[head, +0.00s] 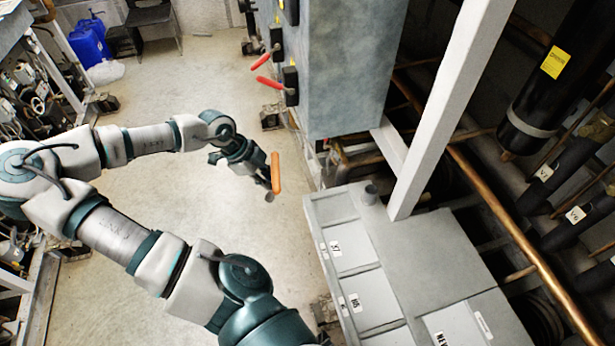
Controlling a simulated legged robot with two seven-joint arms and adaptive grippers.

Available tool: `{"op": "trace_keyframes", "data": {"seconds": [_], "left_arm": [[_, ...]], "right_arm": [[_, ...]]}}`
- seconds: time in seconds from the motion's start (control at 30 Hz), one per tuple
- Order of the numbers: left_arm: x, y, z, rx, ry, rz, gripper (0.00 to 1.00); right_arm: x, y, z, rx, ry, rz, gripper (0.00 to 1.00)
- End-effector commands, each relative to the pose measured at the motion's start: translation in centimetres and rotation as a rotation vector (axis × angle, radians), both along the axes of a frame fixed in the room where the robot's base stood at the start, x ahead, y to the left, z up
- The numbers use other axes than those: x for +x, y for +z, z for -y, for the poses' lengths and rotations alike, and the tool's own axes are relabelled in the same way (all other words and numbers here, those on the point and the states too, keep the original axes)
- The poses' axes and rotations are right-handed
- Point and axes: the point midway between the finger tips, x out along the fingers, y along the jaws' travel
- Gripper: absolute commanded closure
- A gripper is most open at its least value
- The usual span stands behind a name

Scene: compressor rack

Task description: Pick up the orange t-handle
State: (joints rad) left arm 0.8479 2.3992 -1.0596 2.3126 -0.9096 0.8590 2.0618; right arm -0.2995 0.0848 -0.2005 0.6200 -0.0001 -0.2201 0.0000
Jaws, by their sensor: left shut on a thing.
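The orange t-handle (276,173) is a short orange bar, held nearly upright in the air left of the grey cabinets. My left gripper (265,180) is shut on it, with the dark fingers at the handle's left side. A small grey end shows just below the fingers. The exact finger contact is small and partly hidden. The handle appears clear of the cabinets, with floor behind it in the picture. My right gripper is not in view.
A grey cabinet row (428,249) with labelled fronts stands at lower right. A tall blue-grey cabinet (352,66) with red levers (270,82) stands beyond. A white post (452,105) and copper pipes (520,243) are on the right. Open floor (190,85) lies behind my arm.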

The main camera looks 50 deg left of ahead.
Motion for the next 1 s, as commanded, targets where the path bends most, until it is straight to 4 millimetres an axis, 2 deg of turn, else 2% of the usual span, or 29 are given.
{"op": "trace_keyframes", "data": {"seconds": [0.1,0.23,0.3,0.4,0.63,1.0], "left_arm": [[-3.9,0.2,-2.5,0.003,0.012,0.002,1.00],[-7.7,0.4,-4.6,0.000,0.008,0.002,1.00],[-8.6,1.0,-5.1,-0.002,0.002,0.002,1.00],[-9.9,0.9,-5.7,0.001,-0.001,0.001,1.00],[-11.7,0.5,-6.6,0.005,-0.003,-0.001,1.00],[-12.1,0.0,-7.1,0.003,-0.006,-0.002,1.00]], "right_arm": [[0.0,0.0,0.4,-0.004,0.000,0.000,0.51],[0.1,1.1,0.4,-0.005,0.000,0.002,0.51],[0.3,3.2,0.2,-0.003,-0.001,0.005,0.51],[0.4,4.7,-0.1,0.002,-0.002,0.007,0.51],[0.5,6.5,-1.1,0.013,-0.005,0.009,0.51],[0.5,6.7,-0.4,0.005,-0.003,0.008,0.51]]}}
